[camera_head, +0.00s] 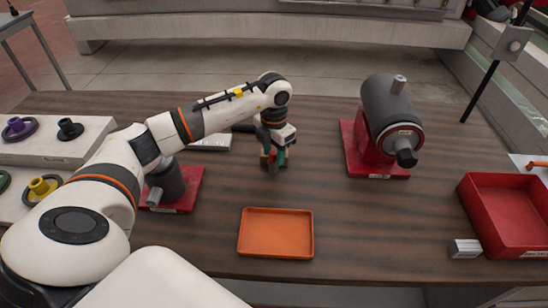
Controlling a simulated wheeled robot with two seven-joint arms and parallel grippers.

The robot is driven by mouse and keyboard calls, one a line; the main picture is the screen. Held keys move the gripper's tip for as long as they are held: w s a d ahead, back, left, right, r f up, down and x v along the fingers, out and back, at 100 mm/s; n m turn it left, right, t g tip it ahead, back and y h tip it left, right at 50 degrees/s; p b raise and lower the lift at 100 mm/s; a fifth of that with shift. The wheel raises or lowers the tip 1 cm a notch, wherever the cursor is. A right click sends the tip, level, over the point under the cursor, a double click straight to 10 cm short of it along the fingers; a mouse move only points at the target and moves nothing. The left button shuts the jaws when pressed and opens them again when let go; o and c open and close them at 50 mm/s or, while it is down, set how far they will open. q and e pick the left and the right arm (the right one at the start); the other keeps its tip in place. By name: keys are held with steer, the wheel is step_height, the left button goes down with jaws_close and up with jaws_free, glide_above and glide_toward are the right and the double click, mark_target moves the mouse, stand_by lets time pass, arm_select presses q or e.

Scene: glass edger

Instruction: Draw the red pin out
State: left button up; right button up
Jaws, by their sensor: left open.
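My left gripper (273,165) points down over the middle of the wooden table, behind the orange tray. It is open. Small teal and reddish parts show at its fingers. I cannot tell whether the reddish bit is the red pin, and no red pin shows clearly elsewhere. One grey cylindrical machine (387,103) stands on a red base (372,168) to the right of the gripper. A second dark grey machine (168,181) on a red base (190,198) stands to the left, partly hidden by my left arm. My right gripper is out of view.
An empty orange tray (275,252) lies at the front middle. A red bin (490,240) stands at the right, with a small grey block (465,248) beside it. Pale boards with coloured knobbed pieces (42,188) lie at the left. The table is clear between tray and right machine.

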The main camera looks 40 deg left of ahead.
mark_target(274, 152)
arm_select(q)
jaws_close()
steer(key=shift+r+p, duration=0.4)
steer(key=shift+r, duration=0.3)
stand_by(0.5)
steer(key=shift+r+p, duration=0.4)
steer(key=shift+r, duration=0.15)
steer(key=shift+r+p, duration=1.3)
steer(key=shift+r, duration=0.75)
steer(key=shift+r, duration=0.15)
steer(key=shift+r+p, duration=1.25)
steer(key=shift+r, duration=0.65)
